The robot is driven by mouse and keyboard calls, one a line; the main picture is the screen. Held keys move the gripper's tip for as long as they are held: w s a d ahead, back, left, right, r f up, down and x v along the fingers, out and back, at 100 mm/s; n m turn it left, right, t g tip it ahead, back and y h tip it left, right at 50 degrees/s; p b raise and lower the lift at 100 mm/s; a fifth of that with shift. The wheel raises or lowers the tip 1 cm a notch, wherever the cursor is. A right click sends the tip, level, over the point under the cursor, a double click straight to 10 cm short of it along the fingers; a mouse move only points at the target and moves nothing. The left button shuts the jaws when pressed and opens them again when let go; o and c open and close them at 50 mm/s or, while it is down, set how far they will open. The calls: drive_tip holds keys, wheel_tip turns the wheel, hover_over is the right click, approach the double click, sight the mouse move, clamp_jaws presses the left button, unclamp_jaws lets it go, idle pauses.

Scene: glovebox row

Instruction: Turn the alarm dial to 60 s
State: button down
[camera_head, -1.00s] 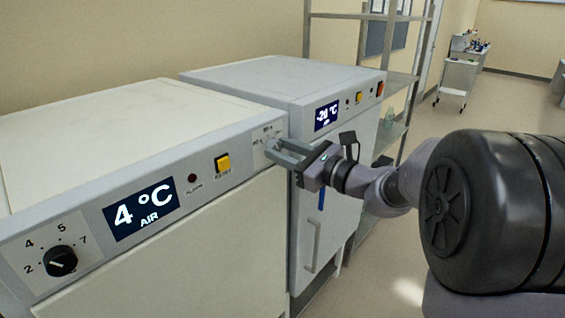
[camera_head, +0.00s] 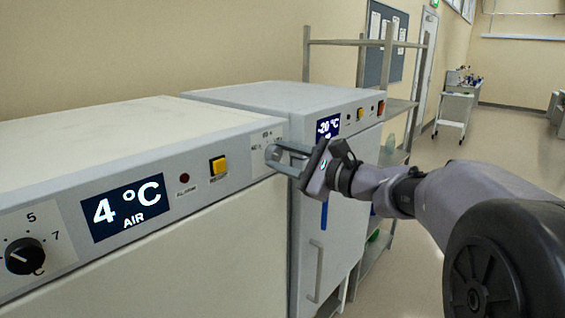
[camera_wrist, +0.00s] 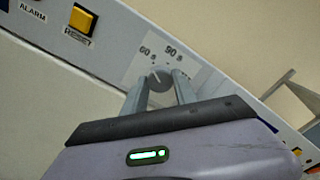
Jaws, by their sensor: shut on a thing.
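The alarm dial (camera_wrist: 160,79) is a small grey round knob on a pale label plate (camera_wrist: 141,70) at the right end of the nearer cabinet's front panel. The plate reads "60 s" at upper left of the knob and "90 s" above it. In the wrist view my gripper (camera_wrist: 158,90) has one finger on each side of the knob and is shut on it. I cannot tell for certain which mark the knob points to.
Left of the dial are the yellow reset button (camera_head: 218,165), the red alarm lamp (camera_head: 184,178), the "4 °C AIR" display (camera_head: 128,207) and a black numbered knob (camera_head: 24,256). A second cabinet (camera_head: 335,180) with a -20 °C display stands behind. Open floor lies to the right.

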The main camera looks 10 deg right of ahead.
idle(0.4)
drive_tip(key=c, duration=1)
unclamp_jaws()
drive_tip(key=p+v, duration=0.2)
drive_tip(key=v, duration=1.5)
drive_tip(key=shift+s+d+p, duration=0.15)
drive_tip(key=shift+p, duration=0.15)
